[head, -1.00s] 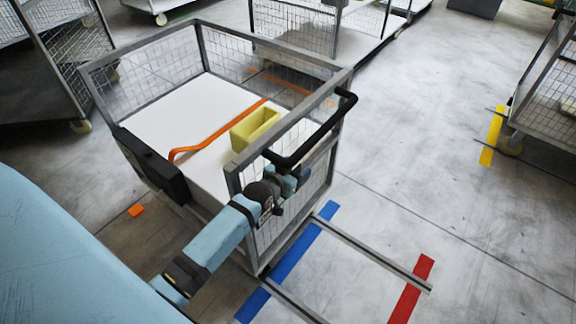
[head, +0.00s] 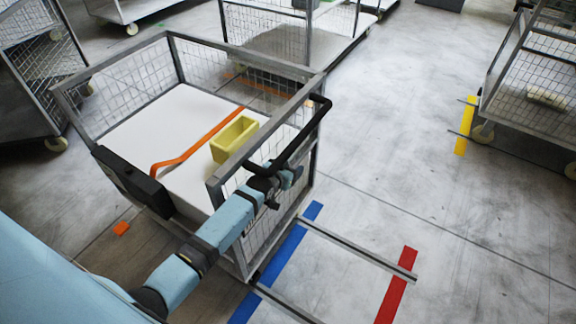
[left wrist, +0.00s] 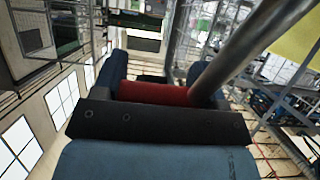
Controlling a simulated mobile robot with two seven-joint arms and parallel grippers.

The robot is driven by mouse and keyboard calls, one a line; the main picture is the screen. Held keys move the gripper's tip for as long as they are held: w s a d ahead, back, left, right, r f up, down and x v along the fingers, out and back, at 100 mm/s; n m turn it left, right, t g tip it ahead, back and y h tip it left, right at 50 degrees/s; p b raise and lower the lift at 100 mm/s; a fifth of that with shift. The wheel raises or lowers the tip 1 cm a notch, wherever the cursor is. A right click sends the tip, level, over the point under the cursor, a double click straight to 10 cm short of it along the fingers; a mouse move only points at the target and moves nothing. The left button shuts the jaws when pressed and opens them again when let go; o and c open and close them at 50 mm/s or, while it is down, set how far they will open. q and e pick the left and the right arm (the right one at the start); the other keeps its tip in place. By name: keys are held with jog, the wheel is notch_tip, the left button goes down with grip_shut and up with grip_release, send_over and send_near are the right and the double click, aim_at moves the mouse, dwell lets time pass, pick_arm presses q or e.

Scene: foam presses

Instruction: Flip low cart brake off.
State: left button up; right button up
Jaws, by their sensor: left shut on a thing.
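A low wire-mesh cart (head: 266,130) with a grey frame stands in front of me, with a black push handle (head: 310,128) on its right side. My left gripper (head: 288,177) is at that side, close by the lower end of the handle. In the left wrist view its two dark blue fingers are closed about a red bar (left wrist: 155,93). I cannot tell whether this bar is the brake lever. A grey tube (left wrist: 240,48) crosses just in front of the right finger. The grasp is too small to make out in the head view. My right gripper is not in view.
The cart holds a white slab (head: 140,120), an orange strap (head: 200,145) and a yellow bin (head: 235,138). Blue (head: 290,250) and red (head: 397,288) floor tape and metal floor rails (head: 360,250) lie at the right. Other mesh carts stand left, behind and far right. Floor between is open.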

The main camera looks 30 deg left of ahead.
pick_arm(q)
jog(key=shift+s+a+f, duration=0.1)
jog(key=shift+s+f, duration=0.2)
jog(key=shift+f, duration=0.3)
jog(key=o, duration=0.9)
jog(key=shift+o, duration=0.2)
jog(key=shift+w+a, duration=0.15)
jog(key=shift+r, duration=0.3)
jog(key=v, duration=0.7)
jog(key=shift+r, duration=0.15)
jog(key=s+d+r+m+g+h+p, duration=0.1)
jog(key=s+d+p, duration=0.4)
jog(key=s, duration=0.8)
jog(key=s+d+r+m+g+h+p, duration=0.1)
jog(key=s+d+r+p, duration=0.3)
jog(key=s, duration=0.9)
jog(key=d, duration=0.2)
jog(key=shift+d+r+g+p, duration=0.2)
jog(key=shift+d+g+p, duration=0.1)
jog(key=shift+p, duration=0.1)
